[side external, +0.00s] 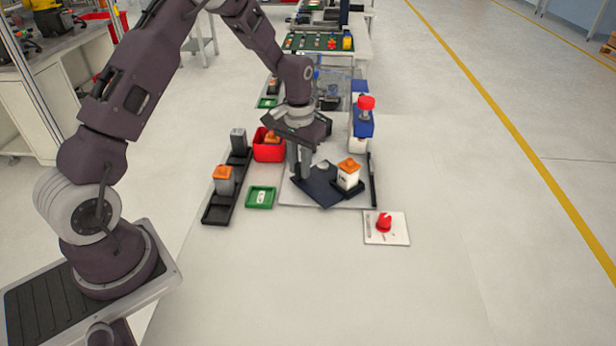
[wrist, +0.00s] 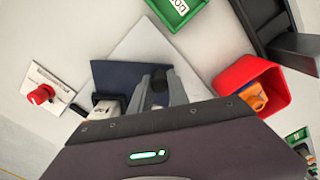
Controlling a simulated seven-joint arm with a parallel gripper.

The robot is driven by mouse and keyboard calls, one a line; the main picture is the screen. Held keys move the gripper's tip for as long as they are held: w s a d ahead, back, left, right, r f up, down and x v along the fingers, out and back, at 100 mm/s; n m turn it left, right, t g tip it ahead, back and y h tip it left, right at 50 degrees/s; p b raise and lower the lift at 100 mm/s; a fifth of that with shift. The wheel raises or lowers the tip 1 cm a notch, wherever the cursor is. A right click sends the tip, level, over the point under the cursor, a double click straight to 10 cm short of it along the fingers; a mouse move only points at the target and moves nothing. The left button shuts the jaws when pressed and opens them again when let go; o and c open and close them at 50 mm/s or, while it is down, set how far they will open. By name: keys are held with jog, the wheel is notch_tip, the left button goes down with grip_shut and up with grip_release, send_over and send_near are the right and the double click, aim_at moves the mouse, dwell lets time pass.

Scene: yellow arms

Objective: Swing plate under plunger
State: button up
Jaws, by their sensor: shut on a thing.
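The dark blue plate (side external: 318,195) lies turned at an angle on a pale base board. On its right part stands a white block with an orange top (side external: 348,175). The plate also shows in the wrist view (wrist: 115,76). My gripper (side external: 304,174) points down at the plate's left part. Its jaws are shut on a dark upright peg at the plate, seen between the fingers in the wrist view (wrist: 158,82). The plunger unit, a blue block with a red top (side external: 365,115), stands behind the plate to the right. The plate's far part is partly hidden by my gripper.
A red bin (side external: 268,146) with an orange-topped part stands close left of my gripper. Black trays (side external: 217,214) holding blocks and a green tray (side external: 261,197) lie farther left. A red knob on a white panel (side external: 386,228) sits front right. The front table is clear.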

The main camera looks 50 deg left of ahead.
aim_at(322, 187)
jog(key=shift+s+d, duration=0.1)
jog(key=shift+d, duration=0.1)
jog(key=shift+d, duration=0.95)
jog(key=shift+w, duration=0.2)
jog(key=shift+w+d, duration=0.2)
jog(key=shift+d, duration=0.25)
jog(key=shift+w+d, duration=0.2)
jog(key=shift+d, duration=0.25)
jog(key=shift+w+d, duration=0.55)
jog(key=shift+d, duration=0.25)
